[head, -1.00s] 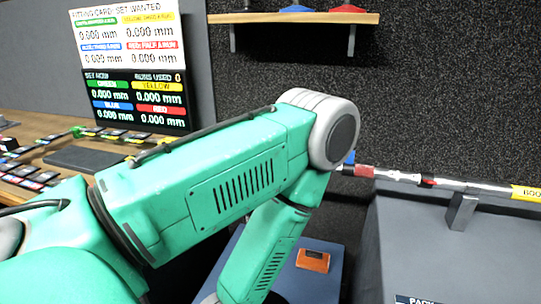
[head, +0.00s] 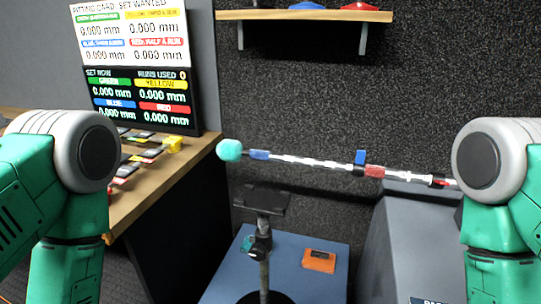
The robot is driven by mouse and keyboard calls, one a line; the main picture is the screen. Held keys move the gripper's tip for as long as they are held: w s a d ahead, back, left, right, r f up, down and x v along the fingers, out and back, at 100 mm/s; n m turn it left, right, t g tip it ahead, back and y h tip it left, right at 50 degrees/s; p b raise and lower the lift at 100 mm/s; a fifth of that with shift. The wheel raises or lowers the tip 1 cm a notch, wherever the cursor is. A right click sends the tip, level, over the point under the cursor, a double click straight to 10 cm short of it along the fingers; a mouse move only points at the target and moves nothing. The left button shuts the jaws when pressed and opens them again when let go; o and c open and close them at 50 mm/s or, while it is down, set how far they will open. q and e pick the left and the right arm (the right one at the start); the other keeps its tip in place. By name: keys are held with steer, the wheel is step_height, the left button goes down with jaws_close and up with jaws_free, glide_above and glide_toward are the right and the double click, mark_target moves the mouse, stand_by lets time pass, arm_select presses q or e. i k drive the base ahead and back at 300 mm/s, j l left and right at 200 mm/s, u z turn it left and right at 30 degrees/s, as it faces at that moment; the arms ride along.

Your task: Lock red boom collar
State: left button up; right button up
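A silver boom pole (head: 320,162) runs across the middle of the head view, with a teal foam ball (head: 229,150) at its left end. A raised blue lever (head: 360,156) stands on a black collar along it. Just right of that is a red band (head: 374,171). Farther right is a dark collar with a red part (head: 438,182), close to my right arm; whether its lever is open or locked is too small to tell. My arms show at the left and right edges. Both grippers are out of the picture.
A display board (head: 135,65) stands on a wooden desk (head: 180,165) at the left. A stand (head: 262,200) and an orange box (head: 319,260) are on a blue surface (head: 290,285). A grey case (head: 400,235) sits below the pole's right part. A shelf (head: 300,15) hangs above.

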mark_target(442, 183)
steer(key=k+z, duration=0.15)
steer(key=z, duration=0.85)
steer(key=l, duration=0.45)
steer(key=i+u, duration=0.05)
